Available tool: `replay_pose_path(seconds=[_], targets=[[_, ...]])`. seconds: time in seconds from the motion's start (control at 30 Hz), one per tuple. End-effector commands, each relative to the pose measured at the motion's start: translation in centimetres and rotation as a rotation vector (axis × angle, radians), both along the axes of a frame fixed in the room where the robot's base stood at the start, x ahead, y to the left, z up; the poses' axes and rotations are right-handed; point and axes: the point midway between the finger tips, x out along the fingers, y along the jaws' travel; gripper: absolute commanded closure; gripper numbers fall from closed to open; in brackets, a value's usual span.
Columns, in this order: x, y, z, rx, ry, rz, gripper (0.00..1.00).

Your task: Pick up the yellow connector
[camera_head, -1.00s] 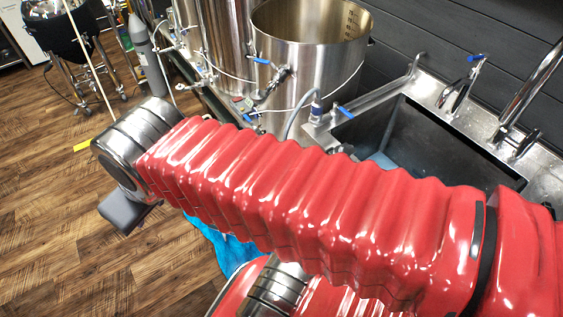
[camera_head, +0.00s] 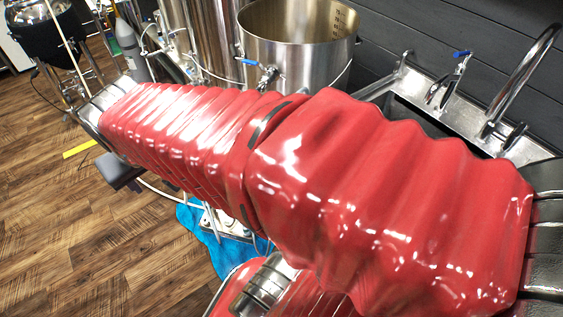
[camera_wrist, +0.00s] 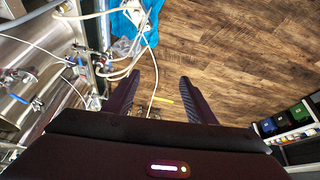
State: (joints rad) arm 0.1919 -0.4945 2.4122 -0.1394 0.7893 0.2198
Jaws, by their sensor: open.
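I cannot make out a connector clearly. The only plainly yellow thing is a thin strip on the wooden floor (camera_head: 79,149), at the left in the head view. A small yellow strip also shows in the wrist view (camera_wrist: 163,99), low between the fingers, and I cannot tell whether it is the connector. My gripper (camera_wrist: 159,76) is open, its two dark fingers apart with nothing held between them. In the head view my red-sleeved arm hides most of the gripper.
Steel kettles (camera_head: 297,45) with valves and hoses stand at the back. A sink with a tap (camera_head: 520,80) is at right. A blue cloth (camera_head: 205,232) lies on the floor; it also shows in the wrist view (camera_wrist: 122,22). Shelves with bins (camera_wrist: 290,125) stand at right. Bare floor (camera_wrist: 250,50) is open.

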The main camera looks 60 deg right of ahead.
Motion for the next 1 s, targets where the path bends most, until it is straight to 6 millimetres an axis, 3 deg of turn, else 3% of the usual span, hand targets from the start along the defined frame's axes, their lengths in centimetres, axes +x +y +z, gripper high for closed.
replay_pose_path(seconds=[0.5,0.77,1.0], targets=[[5.3,-12.8,-6.3,-0.032,0.035,-0.442,0.49],[6.3,-19.3,-11.0,-0.035,0.037,-0.634,0.49],[6.2,-24.9,-16.3,-0.024,0.038,-0.799,0.49]])
